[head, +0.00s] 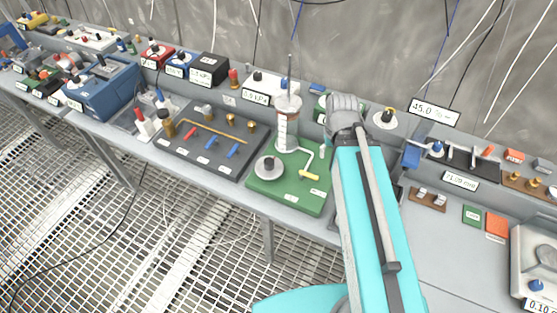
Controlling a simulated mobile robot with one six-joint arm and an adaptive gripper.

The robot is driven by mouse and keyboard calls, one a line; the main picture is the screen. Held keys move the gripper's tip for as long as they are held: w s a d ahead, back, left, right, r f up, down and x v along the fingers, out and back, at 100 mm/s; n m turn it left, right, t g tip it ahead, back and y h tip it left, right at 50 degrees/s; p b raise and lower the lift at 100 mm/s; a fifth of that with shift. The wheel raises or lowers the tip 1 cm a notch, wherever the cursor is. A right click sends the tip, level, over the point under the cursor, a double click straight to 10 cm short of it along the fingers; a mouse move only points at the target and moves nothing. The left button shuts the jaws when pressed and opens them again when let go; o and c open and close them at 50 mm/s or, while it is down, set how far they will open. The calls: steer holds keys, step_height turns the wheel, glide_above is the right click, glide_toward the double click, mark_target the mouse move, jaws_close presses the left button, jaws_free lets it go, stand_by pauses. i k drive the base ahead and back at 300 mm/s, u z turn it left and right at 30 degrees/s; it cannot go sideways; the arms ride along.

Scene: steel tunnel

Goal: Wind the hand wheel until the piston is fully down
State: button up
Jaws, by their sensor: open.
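A green base plate (268,196) lies on the bench near the middle of the head view. A grey round hand wheel (261,172) with a dark centre sits at its left front. Behind it stands an upright clear cylinder (290,139) with a pale cap (288,102) and a thin rod rising above. Reddish-brown marks show on the cylinder; the piston's height inside cannot be told. A white pipe and a yellow-handled valve (309,175) are right of the cylinder. My arm reaches up just right of the plate. No gripper fingers can be made out.
A dark panel (187,158) with brass piping and red and blue handles adjoins on the left. Small meters and boxes line the raised back shelf. A display reading 45.0 (433,109) stands behind my arm. Bare bench (436,248) shows at right; grating floor is in front.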

mark_target(269, 168)
steer(key=z, duration=0.25)
steer(key=k, duration=1)
steer(key=u, duration=0.65)
steer(key=i, duration=1)
steer(key=z, duration=0.1)
